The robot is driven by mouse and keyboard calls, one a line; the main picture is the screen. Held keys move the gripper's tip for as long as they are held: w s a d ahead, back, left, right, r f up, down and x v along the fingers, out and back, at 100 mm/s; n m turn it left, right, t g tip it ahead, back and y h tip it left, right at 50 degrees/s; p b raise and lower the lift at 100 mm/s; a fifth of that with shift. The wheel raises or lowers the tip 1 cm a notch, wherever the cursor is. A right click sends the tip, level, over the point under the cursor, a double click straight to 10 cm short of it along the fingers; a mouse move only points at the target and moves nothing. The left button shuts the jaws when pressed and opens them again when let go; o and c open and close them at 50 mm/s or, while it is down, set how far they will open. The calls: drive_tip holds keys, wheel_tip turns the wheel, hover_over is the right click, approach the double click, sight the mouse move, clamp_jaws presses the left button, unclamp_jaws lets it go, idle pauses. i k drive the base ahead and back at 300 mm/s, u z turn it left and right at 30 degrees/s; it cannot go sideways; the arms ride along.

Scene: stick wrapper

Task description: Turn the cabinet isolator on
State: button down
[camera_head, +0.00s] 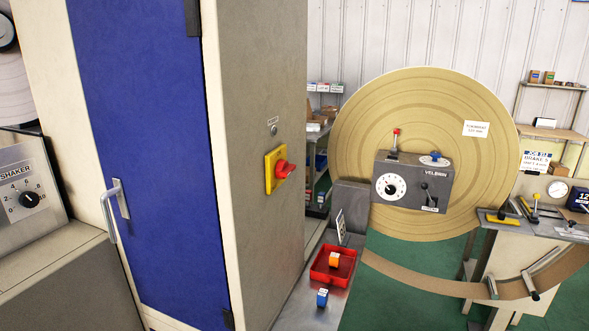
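The cabinet (255,75) stands at the centre left, with a blue door (150,130) and a grey-brown side panel. The isolator is a red rotary handle (285,169) on a yellow plate (269,171), mounted on that side panel. The handle sticks out to the right of the plate. I cannot read its on or off marking. A small round fitting (274,130) with a label sits just above it. My gripper is not in view.
A large tan turntable (430,95) with a grey control box (437,163) stands right. Green floor (450,255) shows below. A door handle (109,215) juts out left.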

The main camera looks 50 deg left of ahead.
sight(282, 168)
drive_tip(key=z, duration=0.05)
drive_tip(key=i, duration=2.55)
drive_tip(key=u, duration=3)
